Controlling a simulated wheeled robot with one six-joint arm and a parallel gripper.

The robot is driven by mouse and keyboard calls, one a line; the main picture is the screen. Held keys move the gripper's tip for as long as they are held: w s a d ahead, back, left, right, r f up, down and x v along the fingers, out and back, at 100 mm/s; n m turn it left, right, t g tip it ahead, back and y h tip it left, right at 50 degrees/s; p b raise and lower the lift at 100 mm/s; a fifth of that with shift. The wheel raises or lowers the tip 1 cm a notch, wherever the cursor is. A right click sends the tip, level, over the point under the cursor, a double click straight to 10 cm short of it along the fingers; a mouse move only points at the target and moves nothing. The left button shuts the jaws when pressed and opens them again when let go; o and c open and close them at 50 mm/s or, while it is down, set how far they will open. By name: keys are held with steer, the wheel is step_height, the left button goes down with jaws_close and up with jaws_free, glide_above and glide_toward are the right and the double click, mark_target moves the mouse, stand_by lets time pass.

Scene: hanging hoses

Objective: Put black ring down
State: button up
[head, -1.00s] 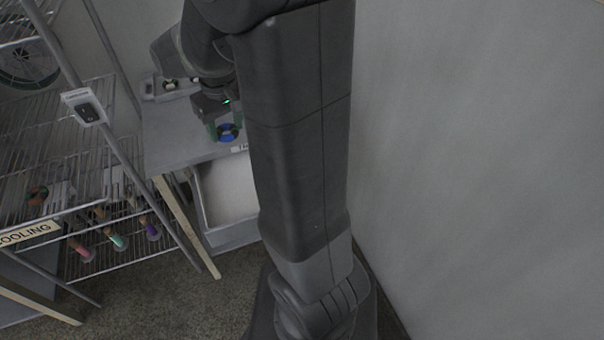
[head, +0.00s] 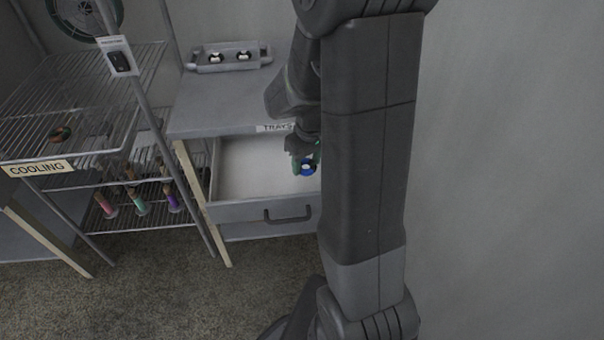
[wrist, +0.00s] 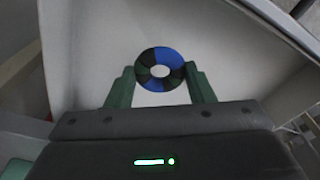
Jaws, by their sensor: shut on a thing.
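My gripper (head: 307,162) has green fingers and is shut on a ring (head: 308,167) with black and blue parts. In the wrist view the ring (wrist: 160,55) sits between the two fingertips, its hole facing the camera, with a blue upper section and dark sides. The gripper holds it over the right part of the open drawer (head: 245,212), with the drawer's pale floor behind it. I cannot tell how high above the floor it is. My arm hides the drawer's right end.
Above the drawer is a grey tabletop (head: 222,98) with a tray (head: 231,67) holding two small black-and-white items. At the left stands a wire rack (head: 85,90) labelled COOLING, with coloured spools (head: 138,204) on its lower shelf. A wall closes off the right.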

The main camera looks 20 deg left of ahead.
mark_target(306, 181)
steer(key=shift+f, duration=2.3)
steer(key=shift+f+b, duration=0.15)
steer(key=shift+b, duration=0.2)
steer(key=o, duration=1)
steer(key=shift+c, duration=0.2)
steer(key=r, duration=0.4)
steer(key=d+r+p, duration=0.1)
steer(key=r, duration=0.7)
steer(key=shift+s+d+r+p, duration=0.15)
steer(key=shift+s+p, duration=0.2)
steer(key=shift+s, duration=0.05)
